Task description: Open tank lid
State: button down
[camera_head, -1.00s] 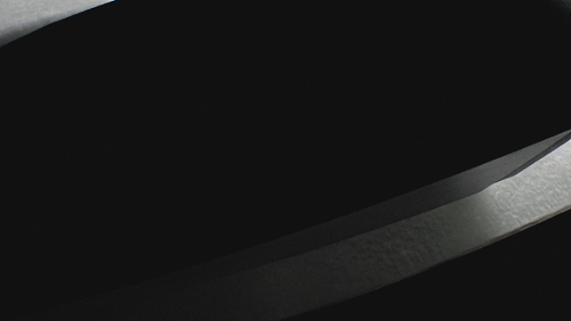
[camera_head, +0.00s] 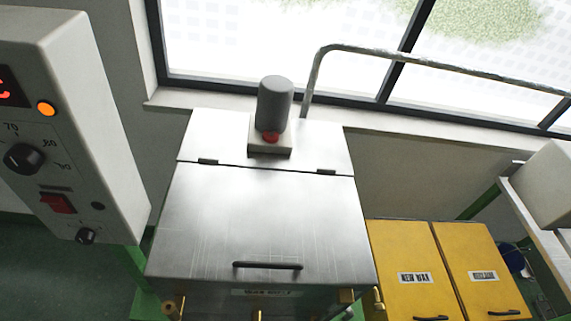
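The metal tank lid (camera_head: 262,220) is shut and lies flat on top of the tank. Its black bar handle (camera_head: 267,265) is near the front edge. Two dark hinges, a left one (camera_head: 208,162) and a right one (camera_head: 326,172), join the lid to a fixed rear panel (camera_head: 220,135). A grey motor-like cylinder (camera_head: 274,103) with a red part at its base stands on that panel. Only the top of the tank's front shows, with a partly readable label and brass fittings. My gripper is not in view.
A control box (camera_head: 75,130) with a dial, red switch and lit orange lamp stands at the left. Two yellow bins (camera_head: 415,262) with black handles stand at the right. A metal pipe (camera_head: 420,68) runs past the window behind. A grey box (camera_head: 550,185) is at the right edge.

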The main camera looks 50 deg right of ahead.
aim_at(217, 224)
jog(key=k, duration=1.6)
jog(key=z, duration=0.85)
jog(key=i, duration=1)
jog(key=u, duration=0.1)
